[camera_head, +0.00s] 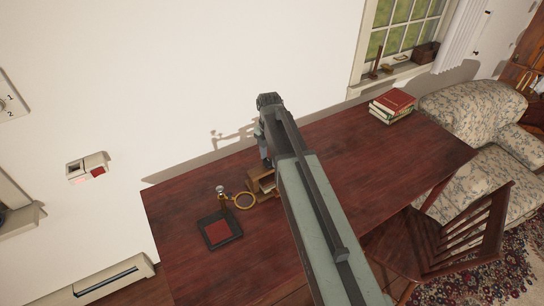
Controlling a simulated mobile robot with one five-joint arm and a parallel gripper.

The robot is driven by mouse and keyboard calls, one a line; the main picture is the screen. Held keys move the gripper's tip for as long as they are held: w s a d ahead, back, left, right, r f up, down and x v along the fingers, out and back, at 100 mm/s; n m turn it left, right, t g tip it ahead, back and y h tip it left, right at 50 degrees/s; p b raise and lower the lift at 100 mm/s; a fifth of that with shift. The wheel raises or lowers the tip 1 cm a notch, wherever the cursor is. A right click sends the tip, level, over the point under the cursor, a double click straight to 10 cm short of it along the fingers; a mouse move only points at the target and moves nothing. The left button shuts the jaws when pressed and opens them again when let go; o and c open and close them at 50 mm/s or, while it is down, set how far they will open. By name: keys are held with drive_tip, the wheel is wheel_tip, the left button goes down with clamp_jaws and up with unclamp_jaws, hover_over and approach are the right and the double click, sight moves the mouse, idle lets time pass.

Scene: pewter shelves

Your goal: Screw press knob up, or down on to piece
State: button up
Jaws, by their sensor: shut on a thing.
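My gripper (266,158) hangs down from the far end of my arm, over the back part of the dark red desk. Its tips reach down to a small wooden piece (262,183), which looks like the press and is partly covered by my arm. The gripper is shut on what appears to be the press knob. The knob itself is hidden between the fingers, and its height above any piece cannot be made out.
Stacked books (393,105) lie at the back right. A wooden chair (450,235) and a floral armchair (465,115) stand to the right.

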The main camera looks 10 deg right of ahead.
sight(269, 161)
drive_tip(key=shift+s, duration=0.1)
drive_tip(key=o, duration=1.4)
wheel_tip(269, 161, up, 8)
drive_tip(key=p, duration=0.7)
drive_tip(key=shift+f+p, duration=0.1)
drive_tip(key=shift+p, duration=0.3)
